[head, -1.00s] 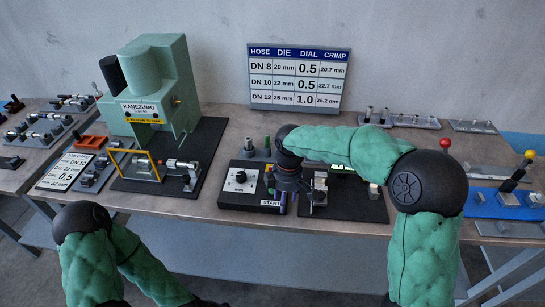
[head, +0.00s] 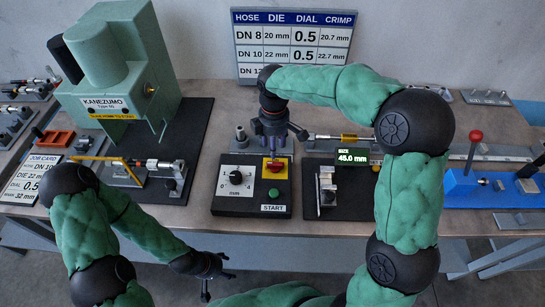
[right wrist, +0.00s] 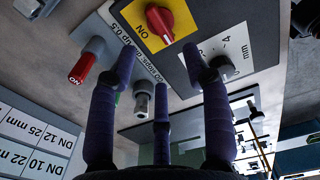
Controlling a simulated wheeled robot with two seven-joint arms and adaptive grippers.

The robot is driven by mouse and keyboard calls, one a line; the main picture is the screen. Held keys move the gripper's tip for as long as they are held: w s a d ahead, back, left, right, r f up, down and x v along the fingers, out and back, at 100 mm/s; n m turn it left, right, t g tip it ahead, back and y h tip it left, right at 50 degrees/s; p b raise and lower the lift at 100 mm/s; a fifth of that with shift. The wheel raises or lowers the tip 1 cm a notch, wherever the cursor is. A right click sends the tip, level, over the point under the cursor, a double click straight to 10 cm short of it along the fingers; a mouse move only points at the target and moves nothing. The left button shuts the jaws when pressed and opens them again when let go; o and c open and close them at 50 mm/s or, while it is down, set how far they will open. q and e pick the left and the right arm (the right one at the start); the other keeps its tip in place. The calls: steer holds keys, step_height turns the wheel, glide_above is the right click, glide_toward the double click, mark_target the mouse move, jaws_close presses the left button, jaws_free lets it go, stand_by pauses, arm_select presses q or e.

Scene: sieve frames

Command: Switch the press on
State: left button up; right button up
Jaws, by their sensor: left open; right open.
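The press (head: 110,75) is the green machine marked KANEZUMO at the left of the bench. A black control box (head: 225,205) to its right carries a red rotary switch (head: 274,166) on a yellow plate, a white dial (head: 237,178) and a green START button (head: 273,207). My right gripper (head: 275,140) is open over the back of the box, just behind the switch. In the right wrist view the red switch (right wrist: 160,20) shows beyond the spread purple fingers (right wrist: 163,80); I cannot tell whether they touch it. My left gripper (head: 220,273) is open and empty in front of the bench.
A size display (head: 357,170) reading 45.0 mm stands to the right of the box. A blue fixture with a red-knobbed lever (head: 472,150) is farther right. A grey post with a red tip (right wrist: 80,68) shows in the right wrist view. The size table (head: 290,40) stands at the back.

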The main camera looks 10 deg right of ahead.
mark_target(274, 162)
step_height(274, 162, down, 9)
steer(key=shift+r+b, duration=0.1)
steer(key=shift+b, duration=0.8)
jaws_close()
